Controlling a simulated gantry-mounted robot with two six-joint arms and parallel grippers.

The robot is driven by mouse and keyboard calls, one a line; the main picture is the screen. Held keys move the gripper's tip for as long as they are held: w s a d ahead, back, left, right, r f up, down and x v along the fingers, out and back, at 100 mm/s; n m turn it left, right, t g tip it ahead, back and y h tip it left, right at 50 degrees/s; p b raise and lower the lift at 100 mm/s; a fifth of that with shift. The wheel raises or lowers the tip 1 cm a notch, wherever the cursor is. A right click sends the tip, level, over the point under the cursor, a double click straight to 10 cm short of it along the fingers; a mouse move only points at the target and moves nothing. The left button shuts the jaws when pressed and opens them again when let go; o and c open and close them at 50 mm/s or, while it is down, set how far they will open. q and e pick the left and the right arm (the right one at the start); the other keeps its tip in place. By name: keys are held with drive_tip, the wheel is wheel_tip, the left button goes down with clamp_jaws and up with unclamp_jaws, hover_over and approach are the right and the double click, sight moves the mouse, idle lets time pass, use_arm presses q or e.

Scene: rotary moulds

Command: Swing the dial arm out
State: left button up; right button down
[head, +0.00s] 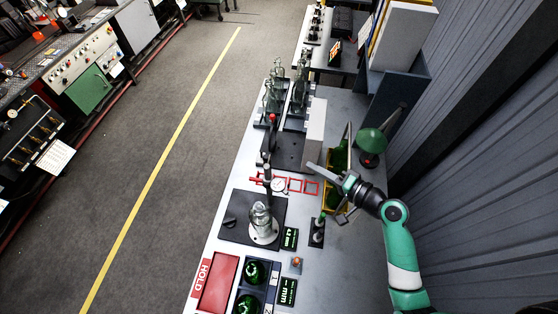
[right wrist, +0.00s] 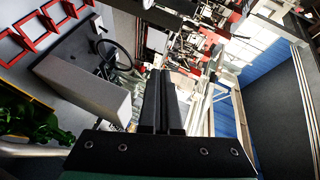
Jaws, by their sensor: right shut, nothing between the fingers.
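A round white dial gauge (head: 278,184) sits beside a dark upright post (head: 267,165) with a red top, on the light bench. The arm carrying the dial is small and partly lost against the red marks. Just in front, a clear glass bottle (head: 262,218) stands upright on a white round base on a dark plate (head: 233,230). My right gripper (head: 312,167) is shut and empty, to the right of the dial and apart from it. Its closed fingers (right wrist: 161,75) also show in the right wrist view. My left gripper is not in view.
A grey-white upright box (head: 315,133) stands close behind my right gripper. A yellow crate (head: 341,190) with green bottles and a green lamp (head: 371,141) are to the right. More glass bottles (head: 272,95) stand farther back. A red HOLD tray (head: 216,284) is in front.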

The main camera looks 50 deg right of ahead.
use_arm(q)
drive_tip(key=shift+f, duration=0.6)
use_arm(e)
drive_tip(key=w+a+f, duration=0.3)
drive_tip(key=w, duration=0.8)
drive_tip(key=shift+a+f, duration=0.2)
drive_tip(key=shift+f, duration=0.1)
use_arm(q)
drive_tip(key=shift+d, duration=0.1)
use_arm(e)
drive_tip(key=shift+w+a+f, duration=0.15)
drive_tip(key=shift+w+a, duration=0.2)
drive_tip(key=shift+w, duration=0.4)
